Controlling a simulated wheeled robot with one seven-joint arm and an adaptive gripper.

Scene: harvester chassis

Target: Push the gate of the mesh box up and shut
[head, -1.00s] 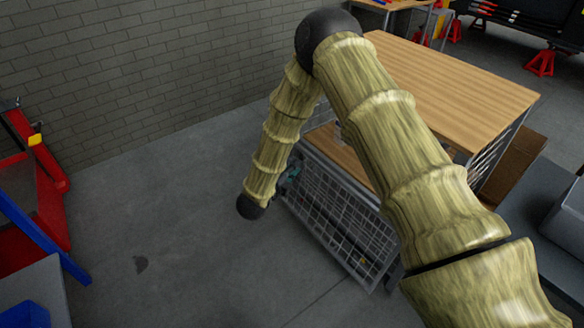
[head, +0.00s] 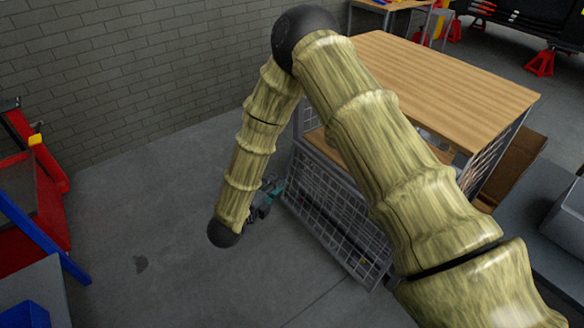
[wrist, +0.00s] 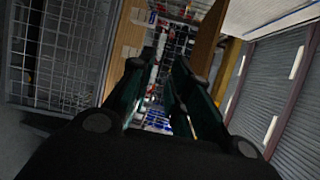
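The mesh box has a wooden top (head: 450,85) and grey wire sides. Its mesh gate (head: 325,215) hangs low and slanted at the front, with the box opening above it. My arm hides part of the gate and opening. My gripper (head: 274,189) is at the gate's left end, close to its upper edge; contact cannot be told. In the wrist view, the two teal-padded fingers of my gripper (wrist: 158,62) stand apart with nothing between them. A wire mesh panel (wrist: 62,50) fills the left of that view; I cannot tell whether it is the gate.
A brick wall (head: 150,80) stands behind. Grey floor (head: 150,220) is clear left of the box. A red and blue frame (head: 35,190) stands at the far left. A cardboard box (head: 515,165) and a grey surface (head: 530,230) are to the right.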

